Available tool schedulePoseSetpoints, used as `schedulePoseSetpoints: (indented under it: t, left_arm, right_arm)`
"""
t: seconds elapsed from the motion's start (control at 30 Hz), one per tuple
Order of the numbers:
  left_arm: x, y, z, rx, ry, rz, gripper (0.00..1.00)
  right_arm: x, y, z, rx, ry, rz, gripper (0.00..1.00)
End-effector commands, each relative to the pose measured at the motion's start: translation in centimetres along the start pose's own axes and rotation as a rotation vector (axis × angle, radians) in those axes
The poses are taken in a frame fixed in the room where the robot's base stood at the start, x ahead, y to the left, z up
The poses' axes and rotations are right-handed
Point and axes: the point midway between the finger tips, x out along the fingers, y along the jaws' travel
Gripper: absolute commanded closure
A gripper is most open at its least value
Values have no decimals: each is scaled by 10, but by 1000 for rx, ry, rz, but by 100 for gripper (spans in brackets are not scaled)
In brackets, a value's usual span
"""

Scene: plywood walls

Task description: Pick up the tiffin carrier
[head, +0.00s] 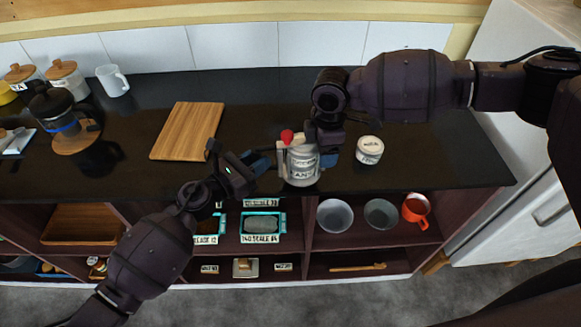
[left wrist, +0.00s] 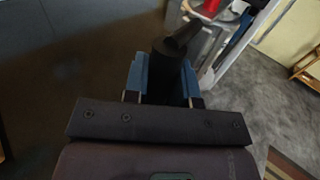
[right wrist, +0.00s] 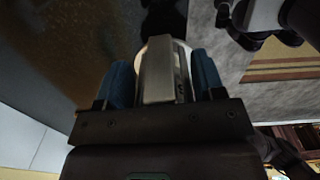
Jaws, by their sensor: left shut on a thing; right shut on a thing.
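The tiffin carrier (head: 301,168) is a pale silver can with a dark-lettered label and a red piece on top. It stands upright at the front of the dark counter; I cannot tell whether it is raised. My left gripper (head: 265,161) comes from its left side. In the left wrist view the blue fingers close on a black handle part (left wrist: 170,72) beside the silver body (left wrist: 205,42). My right gripper (head: 327,157) comes from behind and right, and covers part of the carrier. In the right wrist view its blue fingers close around a silver part (right wrist: 158,78).
A white lidded jar (head: 369,150) stands close to the right of the carrier.

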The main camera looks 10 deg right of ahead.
Motion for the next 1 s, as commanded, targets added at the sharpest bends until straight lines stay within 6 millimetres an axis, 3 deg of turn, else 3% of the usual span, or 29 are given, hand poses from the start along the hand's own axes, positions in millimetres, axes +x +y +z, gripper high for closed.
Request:
schedulePoseSetpoints:
  t: [0.73,1.0]
  left_arm:
    - [0,0,6,-2,1,1,100]
    - [0,1,-5,1,0,1,100]
  right_arm:
    - [-7,1,0,1,-1,-1,68]
    - [4,1,1,1,-1,3,68]
